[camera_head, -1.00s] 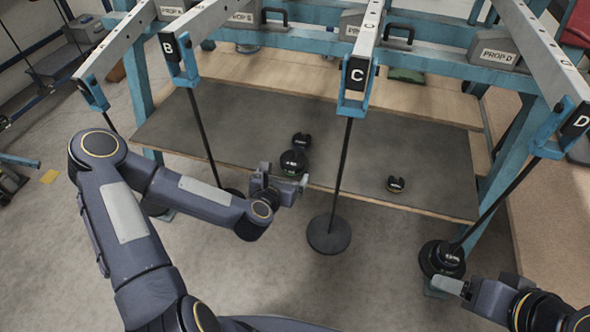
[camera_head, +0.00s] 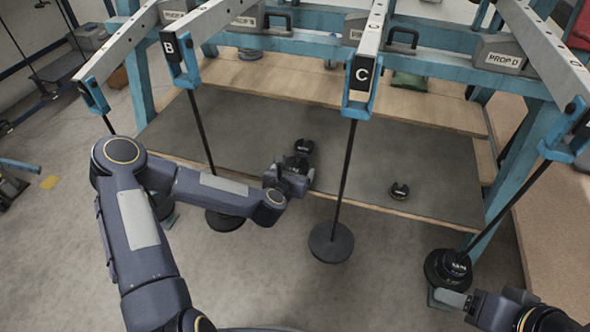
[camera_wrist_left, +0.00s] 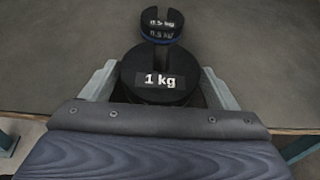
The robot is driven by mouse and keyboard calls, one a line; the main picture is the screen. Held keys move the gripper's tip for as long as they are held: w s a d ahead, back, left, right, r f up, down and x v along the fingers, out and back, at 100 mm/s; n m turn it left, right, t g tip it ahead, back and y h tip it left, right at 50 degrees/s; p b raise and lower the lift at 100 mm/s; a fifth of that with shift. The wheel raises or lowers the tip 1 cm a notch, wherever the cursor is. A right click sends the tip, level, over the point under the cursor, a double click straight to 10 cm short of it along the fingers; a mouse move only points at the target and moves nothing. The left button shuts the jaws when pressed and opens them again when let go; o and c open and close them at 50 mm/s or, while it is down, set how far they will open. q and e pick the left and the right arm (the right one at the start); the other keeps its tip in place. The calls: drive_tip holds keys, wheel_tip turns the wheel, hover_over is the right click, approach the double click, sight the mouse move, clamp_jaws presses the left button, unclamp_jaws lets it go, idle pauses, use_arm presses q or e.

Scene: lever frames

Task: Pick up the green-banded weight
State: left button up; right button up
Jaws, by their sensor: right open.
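A black slotted weight marked 1 kg (camera_wrist_left: 158,78) lies on the dark mat between the fingers of my left gripper (camera_wrist_left: 160,72) in the left wrist view. The fingers flank it closely; whether they press on it is unclear. No green band shows on it from above. In the head view my left gripper (camera_head: 293,172) hides it. A 0.5 kg weight with a blue band (camera_wrist_left: 158,24) is just beyond; it also shows in the head view (camera_head: 303,147). My right gripper (camera_head: 456,299) is open, near stacked weights (camera_head: 447,268) on the rod of lever D.
Another small black weight (camera_head: 399,191) sits on the mat (camera_head: 250,130) to the right. The rod and disc (camera_head: 331,243) of lever C hang just right of my left gripper. Lever B's rod (camera_head: 201,130) hangs left, behind my left arm. Blue frame posts (camera_head: 500,190) stand at the right.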

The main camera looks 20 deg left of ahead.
use_arm(q)
drive_tip(key=c, duration=1.2)
drive_tip(key=shift+o, duration=0.2)
drive_tip(key=shift+r+p, duration=0.35)
drive_tip(key=shift+r, duration=0.55)
drive_tip(key=s+d+r+p, duration=0.2)
drive_tip(key=s+r+p, duration=0.5)
drive_tip(key=s+r, duration=0.6)
drive_tip(key=shift+s+r+p, duration=0.35)
drive_tip(key=shift+r, duration=0.35)
